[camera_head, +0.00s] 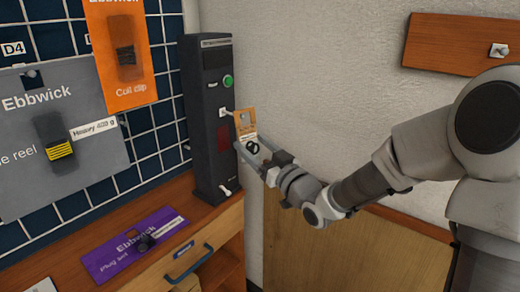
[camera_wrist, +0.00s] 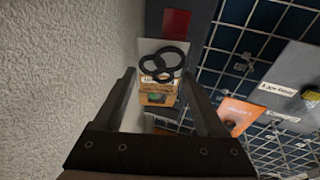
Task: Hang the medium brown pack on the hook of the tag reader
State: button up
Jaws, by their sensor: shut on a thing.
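The tag reader (camera_head: 208,130) is a tall dark column with a green button, a red window and a small white hook (camera_head: 225,112) on its face. The medium brown pack (camera_head: 244,121) has an orange-brown header, a white label and black rings below. It hangs upright just right of the hook in the head view; I cannot tell whether the hook passes through its hole. My gripper (camera_head: 257,154) is shut on the pack's lower part. In the wrist view, the pack's black rings (camera_wrist: 162,64) and header (camera_wrist: 158,92) show between the fingers.
A second white peg (camera_head: 228,191) sticks out low on the reader. A purple pack (camera_head: 133,244) lies on the wooden bench left of the reader. Grey (camera_head: 60,140) and orange (camera_head: 120,55) packs hang on the blue grid wall.

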jog(key=shift+w+a, duration=0.5)
jog(key=shift+a, duration=0.2)
jog(key=shift+w+a+f+b, duration=0.45)
jog(key=shift+a+b, duration=0.1)
jog(key=shift+b, duration=0.25)
jog(key=o, duration=1.4)
